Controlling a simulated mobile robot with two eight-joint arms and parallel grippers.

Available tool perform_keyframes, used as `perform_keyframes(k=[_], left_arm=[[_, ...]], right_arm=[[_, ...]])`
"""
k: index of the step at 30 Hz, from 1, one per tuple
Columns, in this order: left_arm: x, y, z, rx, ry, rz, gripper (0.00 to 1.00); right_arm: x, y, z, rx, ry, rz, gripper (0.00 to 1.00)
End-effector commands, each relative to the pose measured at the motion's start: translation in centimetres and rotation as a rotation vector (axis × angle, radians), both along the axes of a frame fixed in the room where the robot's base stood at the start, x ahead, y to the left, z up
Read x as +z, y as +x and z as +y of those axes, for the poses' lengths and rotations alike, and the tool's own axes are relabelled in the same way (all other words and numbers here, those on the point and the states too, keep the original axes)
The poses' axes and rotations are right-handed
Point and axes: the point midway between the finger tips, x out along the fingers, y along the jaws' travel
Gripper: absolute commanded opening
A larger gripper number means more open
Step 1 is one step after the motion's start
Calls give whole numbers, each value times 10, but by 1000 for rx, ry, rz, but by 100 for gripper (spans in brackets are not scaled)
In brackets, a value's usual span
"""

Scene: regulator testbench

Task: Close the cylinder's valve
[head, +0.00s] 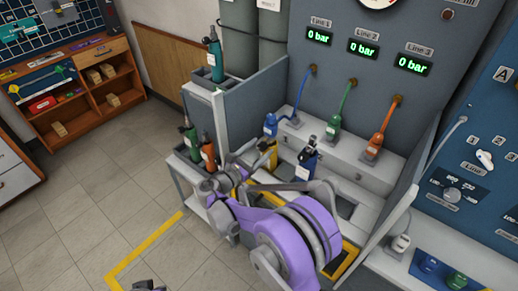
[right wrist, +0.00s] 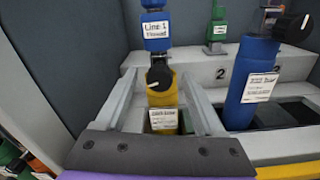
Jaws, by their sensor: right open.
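The yellow cylinder (head: 266,152) stands upright in the bench. In the right wrist view the yellow cylinder (right wrist: 163,122) has a white label and a black valve knob (right wrist: 159,77) with a pale pointer mark on top. My right gripper (right wrist: 160,84) is open. Its two fingers lie to the left and right of the yellow cylinder, with no visible grip on the knob. In the head view my right gripper (head: 243,165) is partly covered by my purple arm.
A blue cylinder (head: 307,161) with a black knob stands close right of the yellow one. Grey side panels (head: 255,100) border the bench. Several cylinders stand in a left rack (head: 200,165). Displays (head: 318,36) read 0 bar.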

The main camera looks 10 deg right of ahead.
Motion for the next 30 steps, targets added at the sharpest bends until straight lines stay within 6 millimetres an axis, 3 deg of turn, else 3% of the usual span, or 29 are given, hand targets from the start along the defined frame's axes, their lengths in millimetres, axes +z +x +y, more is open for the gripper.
perform_keyframes(k=[8, 20, 30], left_arm=[[0, 0, 0, 0, 0, 0, 0], [0, 0, 0, 0, 0, 0, 0], [-1, 0, 0, 0, 0, 0, 0]], right_arm=[[0, 1, -1, 1, 0, 0, 70], [0, 1, -1, 0, 0, 0, 0], [0, 1, -1, 0, 14, -18, 0]])
